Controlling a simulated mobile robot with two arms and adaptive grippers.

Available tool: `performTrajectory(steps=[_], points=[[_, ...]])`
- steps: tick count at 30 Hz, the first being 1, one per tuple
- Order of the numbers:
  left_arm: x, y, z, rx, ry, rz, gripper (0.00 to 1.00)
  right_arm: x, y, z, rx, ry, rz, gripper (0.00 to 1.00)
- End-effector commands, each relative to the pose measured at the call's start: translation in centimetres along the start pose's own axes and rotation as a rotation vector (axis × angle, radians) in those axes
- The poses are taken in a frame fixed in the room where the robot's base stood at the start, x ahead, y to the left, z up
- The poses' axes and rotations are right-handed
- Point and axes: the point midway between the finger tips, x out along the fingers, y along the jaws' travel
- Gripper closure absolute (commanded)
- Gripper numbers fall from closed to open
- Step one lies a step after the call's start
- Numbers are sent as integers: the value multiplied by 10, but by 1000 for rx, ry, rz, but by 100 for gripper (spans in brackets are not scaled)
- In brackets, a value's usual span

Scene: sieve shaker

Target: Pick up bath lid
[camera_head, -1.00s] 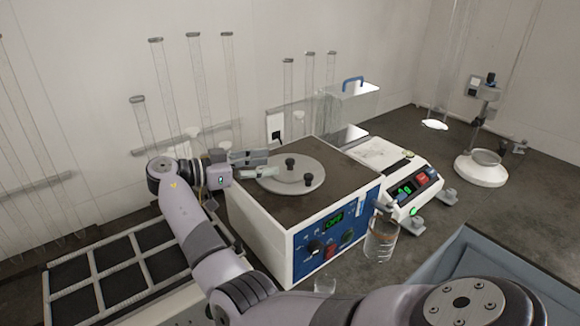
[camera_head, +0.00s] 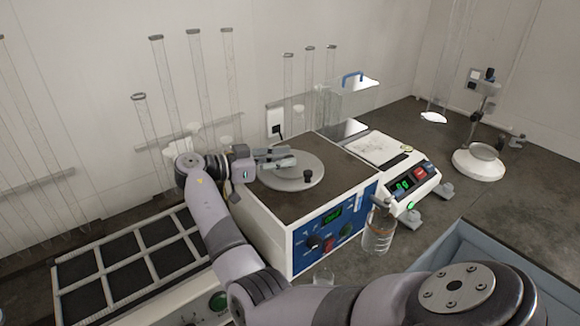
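The bath lid (camera_head: 291,181) is a round grey disc lying flat on the brown top of the white and blue bath. A small dark knob (camera_head: 308,176) stands near its front edge. My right gripper (camera_head: 292,158) reaches in from the left, level, with its fingertips over the middle of the lid. The lid's central knob is hidden at the fingertips. The two fingers look close together, but whether they are shut on that knob is not clear. My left gripper is not in view.
A white balance (camera_head: 425,177) and a glass beaker (camera_head: 380,236) stand right of the bath (camera_head: 330,222). A gridded rack (camera_head: 130,262) lies at the left. Glass tubes (camera_head: 200,85) stand behind. A blue-grey tray (camera_head: 450,250) is at the lower right.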

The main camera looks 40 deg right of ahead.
Motion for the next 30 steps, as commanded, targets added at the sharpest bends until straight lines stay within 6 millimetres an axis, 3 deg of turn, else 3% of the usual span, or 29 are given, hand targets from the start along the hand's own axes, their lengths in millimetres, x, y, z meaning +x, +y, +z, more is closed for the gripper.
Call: performTrajectory(steps=[9, 23, 30], points=[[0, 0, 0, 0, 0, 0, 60, 0, 0, 0, 0, 0, 0, 100], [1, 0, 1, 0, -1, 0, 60, -1, 0, -5, 3, 0, 0, 100], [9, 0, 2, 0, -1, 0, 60, -6, 0, -36, 8, 0, 0, 100]])
